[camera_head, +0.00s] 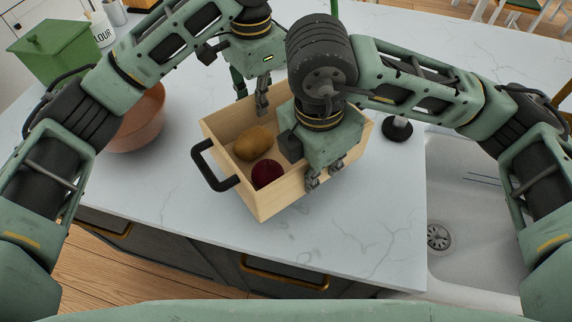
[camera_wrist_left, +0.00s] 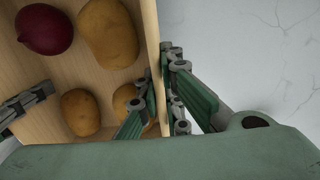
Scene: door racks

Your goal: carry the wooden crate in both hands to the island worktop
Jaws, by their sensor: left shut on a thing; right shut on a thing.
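The wooden crate (camera_head: 290,198) is over a white marble-look worktop (camera_head: 370,225); I cannot tell if it rests on it or hangs just above. It has a black handle (camera_head: 214,170) on its left end. Inside are a dark red onion (camera_head: 266,173) and brown potatoes (camera_head: 253,143); several show in the left wrist view (camera_wrist_left: 108,33). My left gripper (camera_head: 262,98) is shut on the crate's far wall, its fingers on both sides of the wall (camera_wrist_left: 166,92). My right gripper (camera_head: 325,175) is shut on the near wall. My right wrist hides the crate's right part.
A terracotta bowl (camera_head: 138,120), green bin (camera_head: 55,48) and flour canister (camera_head: 101,30) stand at the left. A sink (camera_head: 470,205) is at the right, with a dark round base (camera_head: 397,131) beside it. Worktop in front of the crate is clear. Drawers (camera_head: 285,275) lie below the edge.

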